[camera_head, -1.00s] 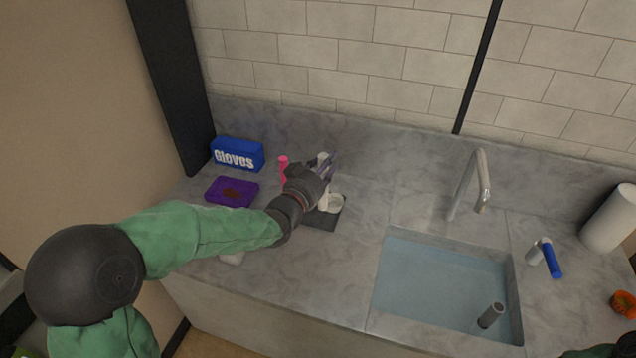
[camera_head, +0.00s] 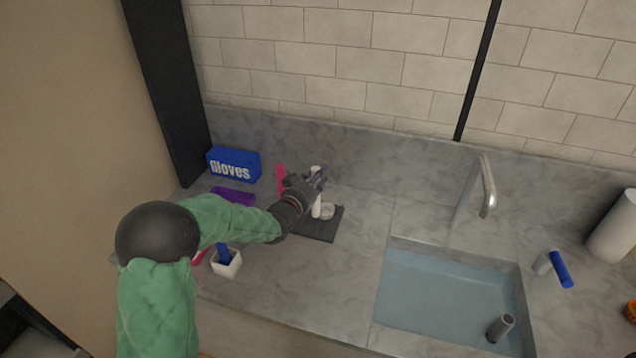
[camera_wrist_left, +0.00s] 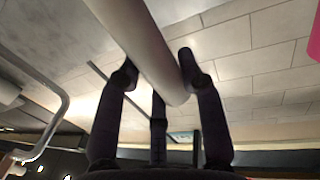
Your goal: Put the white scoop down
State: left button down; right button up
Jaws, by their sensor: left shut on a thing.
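The white scoop (camera_head: 316,209) is upright in my left gripper (camera_head: 318,180). In the head view, its white top shows above the fingers and its lower part shows below them. In the left wrist view, a pale round handle (camera_wrist_left: 150,50) lies between the fingers of the left gripper (camera_wrist_left: 158,78). The scoop's lower end is over the dark square mat (camera_head: 325,232). I cannot tell whether it touches the mat. A small whitish round shape there may be its bowl. My right gripper is out of view.
A pink upright thing (camera_head: 281,179) stands just left of the gripper. A blue gloves box (camera_head: 233,165) and a purple thing (camera_head: 234,195) are behind my arm. A white cup (camera_head: 227,264) stands in front. The sink (camera_head: 447,290) is right; counter between is clear.

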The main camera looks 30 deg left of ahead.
pick_arm(q)
jog(key=shift+f, duration=0.65)
jog(key=shift+f+b, duration=0.2)
jog(key=shift+b, duration=0.15)
jog(key=c, duration=0.8)
grip_release()
jog(key=shift+r, duration=0.15)
